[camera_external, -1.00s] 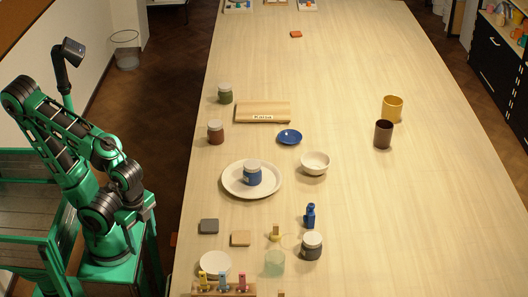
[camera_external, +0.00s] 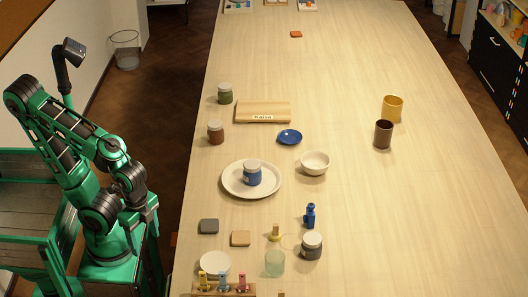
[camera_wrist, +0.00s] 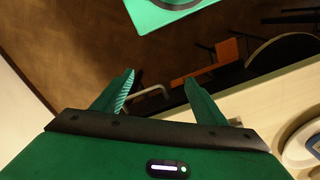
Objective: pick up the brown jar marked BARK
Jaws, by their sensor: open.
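The brown jar (camera_external: 216,131) with a pale lid stands upright on the table near its left edge, in the external view. Any lettering on it is too small to read there. My gripper (camera_wrist: 160,84) is open and empty in the wrist view, with its two green fingers apart over the floor beside the table. In the external view my arm is folded at the left, off the table, nearer the camera than the brown jar and well apart from it. I cannot make out the brown jar in the wrist view.
A green jar (camera_external: 225,93) stands behind the brown jar and a wooden board (camera_external: 263,112) lies to its right. A white plate (camera_external: 232,187) bearing a blue jar (camera_external: 253,174) is in front. A blue dish (camera_external: 289,137) lies further right. The table's far middle is largely clear.

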